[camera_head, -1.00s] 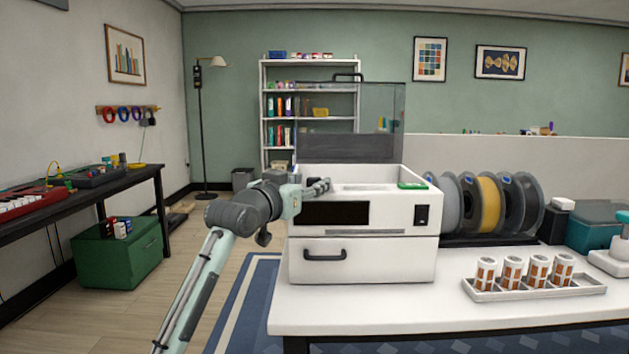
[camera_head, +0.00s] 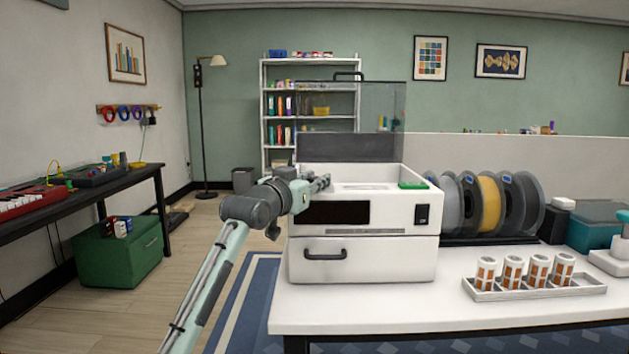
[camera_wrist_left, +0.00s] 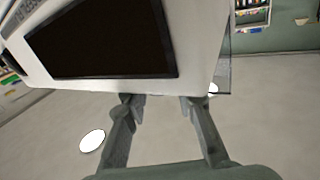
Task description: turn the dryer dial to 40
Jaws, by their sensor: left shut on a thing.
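The dryer (camera_head: 395,222) is a white box with a dark front panel (camera_head: 333,212), a black switch, a lower drawer and a raised clear lid. My left gripper (camera_head: 322,184) is at its upper left front corner. In the left wrist view my gripper (camera_wrist_left: 163,98) has its fingers spaced apart, with their tips at the edge of the white dryer housing (camera_wrist_left: 192,45). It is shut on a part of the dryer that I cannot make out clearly. I cannot see a dial or its marks in either view. My right gripper is out of view.
Filament spools (camera_head: 489,203) stand right of the dryer. A tray (camera_head: 484,297) of several orange-and-white cylinders lies on the white table (camera_head: 345,310). The open lid (camera_head: 375,120) rises behind the dryer. Floor is free to its left.

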